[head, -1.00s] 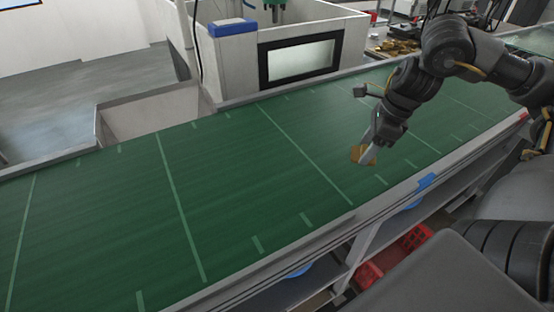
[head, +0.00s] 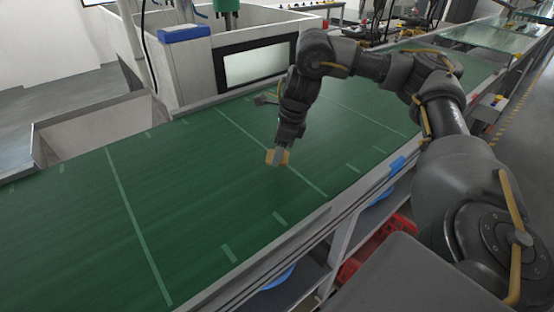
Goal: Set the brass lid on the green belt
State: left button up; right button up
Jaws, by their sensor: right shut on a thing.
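The green belt (head: 190,180) runs across the view from lower left to upper right, with pale cross lines on it. My right gripper (head: 280,154) points down over the middle of the belt. It is shut on the brass lid (head: 271,157), a small yellow-brown piece that shows at both sides of the fingertips. The lid is at or just above the belt surface; I cannot tell whether it touches. The fingers hide part of it. My left gripper is not in view.
A white machine with a dark-framed window (head: 255,65) and a blue block (head: 184,34) stands behind the belt. An empty grey chute (head: 95,130) opens at the left. A metal rail (head: 300,238) edges the near side, with a red crate (head: 372,248) below. The belt's left part is clear.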

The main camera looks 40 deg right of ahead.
jog(key=p+x, duration=0.1)
jog(key=x, duration=0.2)
jog(key=shift+d+f, duration=0.15)
jog(key=shift+f, duration=0.35)
jog(key=shift+f, duration=0.1)
jog(key=o, duration=1.3)
jog(key=shift+c, duration=0.2)
